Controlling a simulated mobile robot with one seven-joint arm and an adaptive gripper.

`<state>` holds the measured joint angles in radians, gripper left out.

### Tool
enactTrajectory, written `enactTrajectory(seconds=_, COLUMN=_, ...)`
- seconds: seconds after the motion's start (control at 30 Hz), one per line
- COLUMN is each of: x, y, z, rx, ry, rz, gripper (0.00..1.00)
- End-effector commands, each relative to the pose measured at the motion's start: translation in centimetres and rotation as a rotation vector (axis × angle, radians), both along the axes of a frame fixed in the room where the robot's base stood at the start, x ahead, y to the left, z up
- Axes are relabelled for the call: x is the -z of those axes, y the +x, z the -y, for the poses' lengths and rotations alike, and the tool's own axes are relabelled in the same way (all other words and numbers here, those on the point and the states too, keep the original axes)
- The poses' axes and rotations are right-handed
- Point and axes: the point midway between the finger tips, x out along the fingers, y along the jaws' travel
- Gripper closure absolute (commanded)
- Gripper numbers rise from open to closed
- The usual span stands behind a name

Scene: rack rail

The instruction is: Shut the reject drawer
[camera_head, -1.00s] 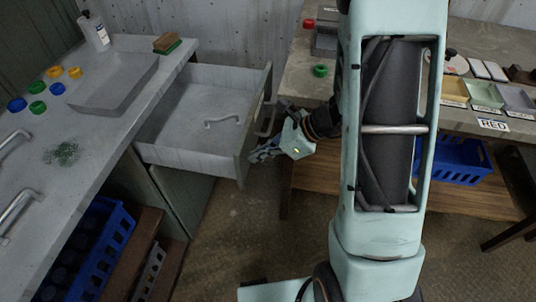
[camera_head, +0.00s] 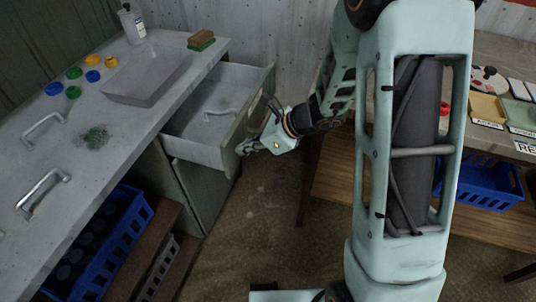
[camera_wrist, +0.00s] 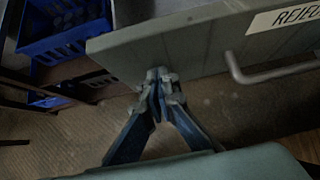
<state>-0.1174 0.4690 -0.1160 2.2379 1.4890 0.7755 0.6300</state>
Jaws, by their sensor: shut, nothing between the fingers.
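The reject drawer (camera_head: 203,145) sticks out of the grey-topped bench, still partly open, with a small loose handle-shaped item (camera_head: 222,110) lying inside. My gripper (camera_head: 245,149) is shut and empty at the outer side of the drawer front. In the wrist view the fingertips (camera_wrist: 158,76) meet at the panel's lower edge, left of the handle; whether they touch it I cannot tell.
The bench top (camera_head: 130,110) holds a tray, several coloured caps, a bottle (camera_head: 132,24) and a brush-like block (camera_head: 201,40). A blue crate (camera_head: 110,240) sits below it. A second table with bins (camera_head: 487,108) stands right, a blue crate (camera_head: 485,190) beneath. Floor between is clear.

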Motion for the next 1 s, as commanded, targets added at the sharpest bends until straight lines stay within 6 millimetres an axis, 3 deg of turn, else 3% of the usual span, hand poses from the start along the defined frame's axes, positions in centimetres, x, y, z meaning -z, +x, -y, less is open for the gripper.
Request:
enactTrajectory(seconds=0.2, x=0.0, y=2.1, z=-6.1, rx=-0.006, ry=0.003, rz=0.001, gripper=1.0)
enactTrajectory(seconds=0.5, x=-0.1, y=4.6, z=-13.0, rx=-0.002, ry=0.002, rz=0.0, gripper=1.0)
enactTrajectory(seconds=0.73, x=-0.1, y=5.9, z=-16.5, rx=-0.001, ry=0.001, rz=-0.001, gripper=1.0)
enactTrajectory(seconds=1.0, x=0.0, y=6.6, z=-18.2, rx=-0.001, ry=0.001, rz=0.0, gripper=1.0)
